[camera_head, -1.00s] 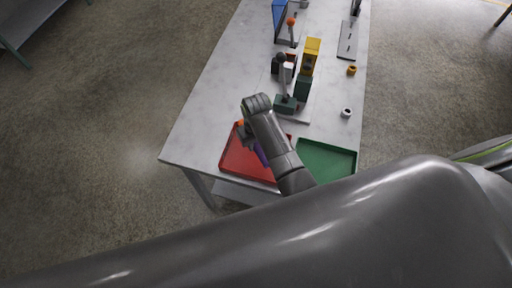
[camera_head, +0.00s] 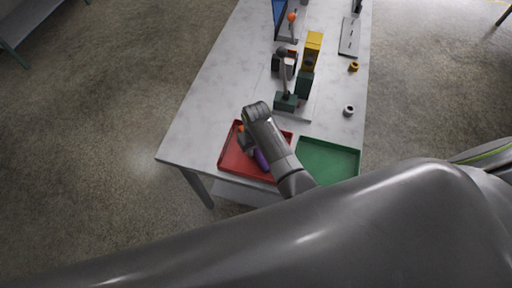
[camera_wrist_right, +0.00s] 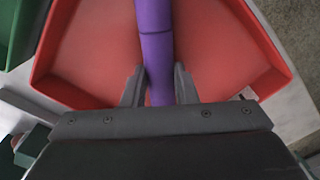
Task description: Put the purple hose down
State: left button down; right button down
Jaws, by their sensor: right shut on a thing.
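The purple hose (camera_head: 262,160) is over or in the red tray (camera_head: 229,164) in the head view; I cannot tell whether it touches the tray floor. My right gripper (camera_head: 246,142) is at the tray, partly hidden by its own wrist. In the right wrist view the hose (camera_wrist_right: 155,45) runs from the top edge down between the fingers of my right gripper (camera_wrist_right: 160,88). The gripper is shut on the hose, with the red tray floor (camera_wrist_right: 95,45) behind. My left gripper is not in view.
A green tray (camera_head: 330,160) stands to the right of the red tray on the white table (camera_head: 215,95). Behind are a yellow and dark green stand (camera_head: 312,48), a brass ring (camera_head: 353,67) and a pale ring (camera_head: 348,110). The table's left side is clear.

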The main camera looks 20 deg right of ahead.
jog(key=c, duration=1.1)
grip_release()
jog(key=shift+f, duration=0.1)
jog(key=shift+c, duration=0.2)
notch_tip(320, 180, up, 4)
jog(key=p, duration=0.3)
jog(key=shift+f, duration=0.25)
notch_tip(320, 180, up, 9)
jog(key=shift+f, duration=0.15)
